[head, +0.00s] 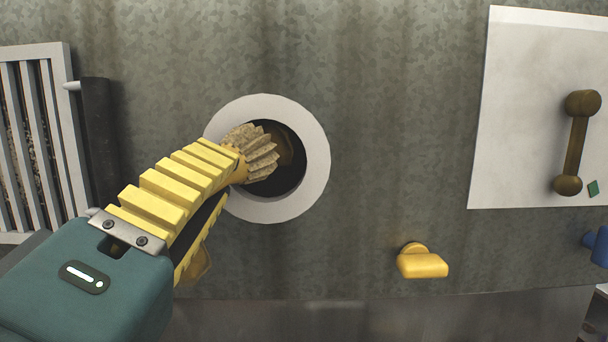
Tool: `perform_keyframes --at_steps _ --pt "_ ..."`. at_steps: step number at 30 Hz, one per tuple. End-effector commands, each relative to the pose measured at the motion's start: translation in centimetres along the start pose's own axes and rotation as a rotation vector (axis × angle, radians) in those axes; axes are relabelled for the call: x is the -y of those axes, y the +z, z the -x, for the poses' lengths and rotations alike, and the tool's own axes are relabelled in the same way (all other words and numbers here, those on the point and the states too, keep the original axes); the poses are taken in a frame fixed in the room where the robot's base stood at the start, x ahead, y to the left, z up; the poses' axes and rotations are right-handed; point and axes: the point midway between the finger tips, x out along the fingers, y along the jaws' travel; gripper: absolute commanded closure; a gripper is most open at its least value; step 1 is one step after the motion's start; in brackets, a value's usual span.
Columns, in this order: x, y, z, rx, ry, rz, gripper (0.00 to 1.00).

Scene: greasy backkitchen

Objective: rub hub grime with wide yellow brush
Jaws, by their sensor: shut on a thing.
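My gripper (217,174), with yellow ribbed fingers, reaches in from the lower left and is shut on the brush. The brush's pale tan bristles (251,150) show just past the fingertips, pointing into the round opening. Its handle is mostly hidden by the fingers. The hub is a white ring (318,158) on the grey wall around a dark recess. Inside the recess a brownish surface (288,150) shows, partly hidden behind the bristles. I cannot tell whether the bristles touch it.
A white slatted vent (64,135) and a dark vertical bar (99,140) are at the left. A yellow knob (422,264) sticks out at the lower right. A white panel (520,110) bears a brown handle (577,145). A blue knob (600,245) is at the right edge.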

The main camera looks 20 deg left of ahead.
Motion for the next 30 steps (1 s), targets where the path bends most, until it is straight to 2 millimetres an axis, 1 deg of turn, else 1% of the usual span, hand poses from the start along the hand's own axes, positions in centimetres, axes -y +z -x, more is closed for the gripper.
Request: perform_keyframes --at_steps 1,5,15,18,30 --pt "0.4 0.0 -0.1 0.0 -0.009 0.003 1.0" --pt "0.3 0.1 -0.2 0.001 -0.009 0.003 1.0" --pt "-0.7 2.4 -0.9 0.004 -0.011 0.004 1.0" --pt "-0.8 2.8 -1.0 0.004 -0.011 0.005 1.0" --pt "-0.7 2.8 -1.0 0.003 -0.014 0.005 1.0"
